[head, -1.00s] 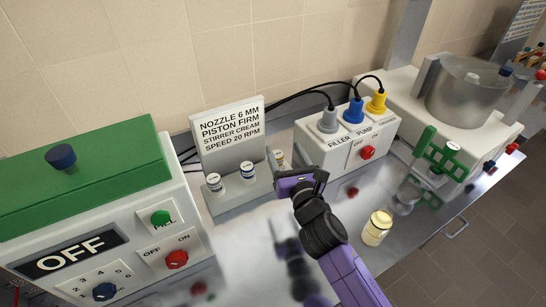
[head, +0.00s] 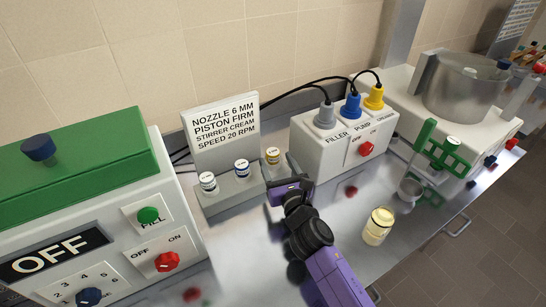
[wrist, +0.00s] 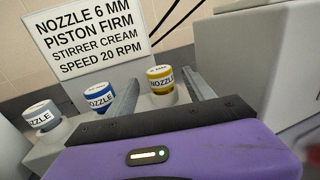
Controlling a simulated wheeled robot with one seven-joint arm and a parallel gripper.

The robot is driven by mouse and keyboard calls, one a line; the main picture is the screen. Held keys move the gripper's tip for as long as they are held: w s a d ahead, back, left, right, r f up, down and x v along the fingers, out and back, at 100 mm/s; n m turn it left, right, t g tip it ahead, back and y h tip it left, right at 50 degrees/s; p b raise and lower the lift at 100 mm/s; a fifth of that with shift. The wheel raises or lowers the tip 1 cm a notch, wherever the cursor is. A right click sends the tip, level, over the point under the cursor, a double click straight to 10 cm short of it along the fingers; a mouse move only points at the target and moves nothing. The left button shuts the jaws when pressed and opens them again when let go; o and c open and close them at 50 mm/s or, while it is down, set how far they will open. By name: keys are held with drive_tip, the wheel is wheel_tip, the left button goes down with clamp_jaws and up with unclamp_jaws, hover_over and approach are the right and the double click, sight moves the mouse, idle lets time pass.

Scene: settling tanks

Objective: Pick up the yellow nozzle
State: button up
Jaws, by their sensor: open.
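The yellow nozzle (head: 273,157) is a small cylinder with a white label band, upright at the right end of a grey stand (head: 228,191). In the wrist view the yellow nozzle (wrist: 160,82) shows between my two open fingers, beyond the purple palm; its lower part is partly hidden. My gripper (head: 282,178) is open and empty, just in front and to the right of the yellow nozzle. I cannot tell whether a finger touches it. The blue nozzle (wrist: 99,97) and the grey nozzle (wrist: 42,116) stand to its left.
A sign plate (head: 222,133) stands behind the nozzles. The filler pump box (head: 340,150) is close on the right. A cream jar (head: 378,226) stands on the steel bench. A green-topped machine (head: 90,215) is at left.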

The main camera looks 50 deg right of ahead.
sight(275, 159)
drive_tip(key=x, duration=0.4)
drive_tip(key=shift+w+d, duration=0.1)
drive_tip(key=shift+w, duration=0.1)
drive_tip(key=shift+c, duration=0.2)
clamp_jaws()
